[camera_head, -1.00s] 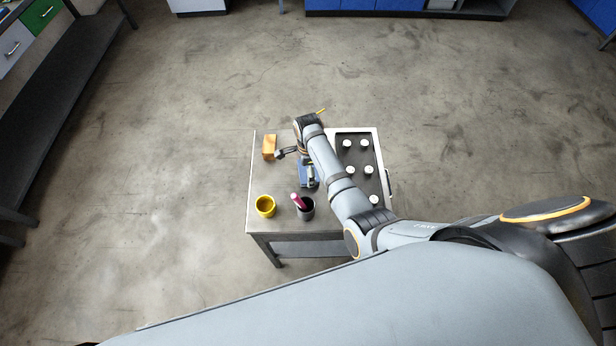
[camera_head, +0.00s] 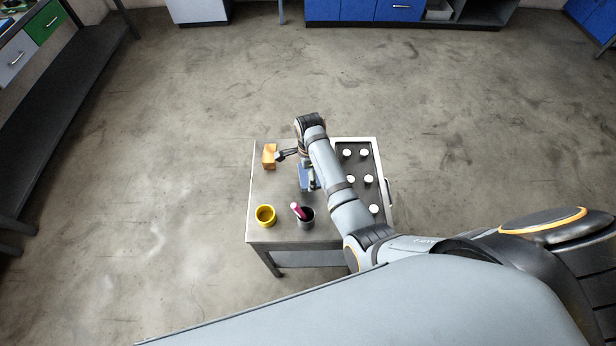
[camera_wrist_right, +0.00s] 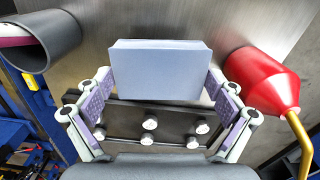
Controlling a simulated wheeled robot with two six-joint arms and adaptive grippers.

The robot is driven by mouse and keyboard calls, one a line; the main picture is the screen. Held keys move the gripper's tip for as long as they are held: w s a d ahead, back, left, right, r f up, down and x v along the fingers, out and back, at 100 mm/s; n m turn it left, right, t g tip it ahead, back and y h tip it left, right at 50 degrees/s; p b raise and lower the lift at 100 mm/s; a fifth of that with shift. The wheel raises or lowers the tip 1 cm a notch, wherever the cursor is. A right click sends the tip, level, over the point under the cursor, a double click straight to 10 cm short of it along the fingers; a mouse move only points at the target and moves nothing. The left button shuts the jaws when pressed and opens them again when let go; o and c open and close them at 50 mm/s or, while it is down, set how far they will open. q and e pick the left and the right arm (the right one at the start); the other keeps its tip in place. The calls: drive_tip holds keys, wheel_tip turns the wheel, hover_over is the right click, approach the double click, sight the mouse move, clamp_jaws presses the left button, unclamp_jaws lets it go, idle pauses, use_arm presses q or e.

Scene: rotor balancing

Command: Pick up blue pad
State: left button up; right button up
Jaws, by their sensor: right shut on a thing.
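The blue pad (camera_wrist_right: 160,72) is a pale blue block between the two finger pads of my right gripper (camera_wrist_right: 160,85) in the right wrist view. The fingers close on its left and right sides. In the head view the blue pad (camera_head: 306,178) shows beside my right arm, partly covered by the gripper (camera_head: 311,176) and wrist. It appears over the middle of the small metal table (camera_head: 270,195); the height above the top is hard to judge. My left gripper is not in view.
A yellow cup (camera_head: 265,215) and a dark cup (camera_head: 307,219) holding a pink-red item (camera_head: 297,210) stand at the front. An orange block (camera_head: 269,156) is at the back left. A dark tray with several white knobs (camera_head: 364,153) is right. A red oilcan (camera_wrist_right: 262,85) shows at the wrist.

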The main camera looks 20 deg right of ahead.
drive_tip(key=s+r, duration=0.1)
drive_tip(key=s+d+r, duration=0.2)
drive_tip(key=r, duration=0.1)
drive_tip(key=shift+s, duration=0.25)
drive_tip(key=s+d+r, duration=0.4)
drive_tip(key=s+r, duration=0.1)
drive_tip(key=s, duration=0.3)
drive_tip(key=shift+s+d, duration=0.25)
drive_tip(key=shift+d, duration=0.05)
